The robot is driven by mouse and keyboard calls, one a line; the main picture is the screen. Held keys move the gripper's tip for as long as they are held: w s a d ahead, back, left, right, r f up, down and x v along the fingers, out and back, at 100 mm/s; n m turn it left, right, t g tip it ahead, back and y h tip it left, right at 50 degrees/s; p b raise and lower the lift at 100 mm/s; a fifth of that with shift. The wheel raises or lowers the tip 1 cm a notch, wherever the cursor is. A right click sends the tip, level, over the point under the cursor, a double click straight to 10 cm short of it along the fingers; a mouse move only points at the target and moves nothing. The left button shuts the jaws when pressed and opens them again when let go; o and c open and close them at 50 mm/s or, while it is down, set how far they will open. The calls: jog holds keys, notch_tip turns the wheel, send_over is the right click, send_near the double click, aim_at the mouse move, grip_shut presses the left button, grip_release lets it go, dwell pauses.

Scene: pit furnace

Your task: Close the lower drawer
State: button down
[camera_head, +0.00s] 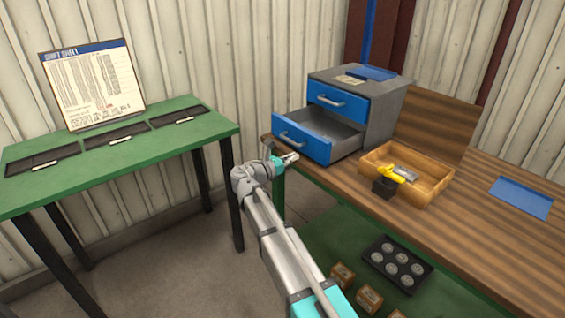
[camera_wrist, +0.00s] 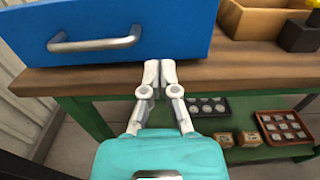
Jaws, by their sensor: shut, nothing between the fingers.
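A grey cabinet (camera_head: 386,112) with two blue drawers stands at the back left of the wooden workbench. Its lower drawer (camera_head: 303,138) is pulled well out, its grey inside showing. The upper drawer (camera_head: 338,101) looks shut. My gripper (camera_head: 293,157) is just in front of the lower drawer's front, near the bench's left end. In the wrist view, the gripper (camera_wrist: 160,64) is shut and empty, with its fingertips close below the blue drawer front (camera_wrist: 120,30), right of the metal handle (camera_wrist: 95,43). I cannot tell whether the tips touch the drawer.
A wooden tray (camera_head: 437,172) with a yellow-handled tool sits right of the drawer, a small black block (camera_head: 385,187) at its front. A blue mat (camera_head: 521,197) lies farther right. A green table (camera_head: 120,150) stands left. A black tray (camera_head: 397,263) and small boxes are on the lower shelf.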

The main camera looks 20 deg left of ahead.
aim_at(311, 148)
jog(key=x, duration=0.6)
jog(key=shift+w+d, duration=0.15)
jog(key=shift+w, duration=0.1)
dwell(0.3)
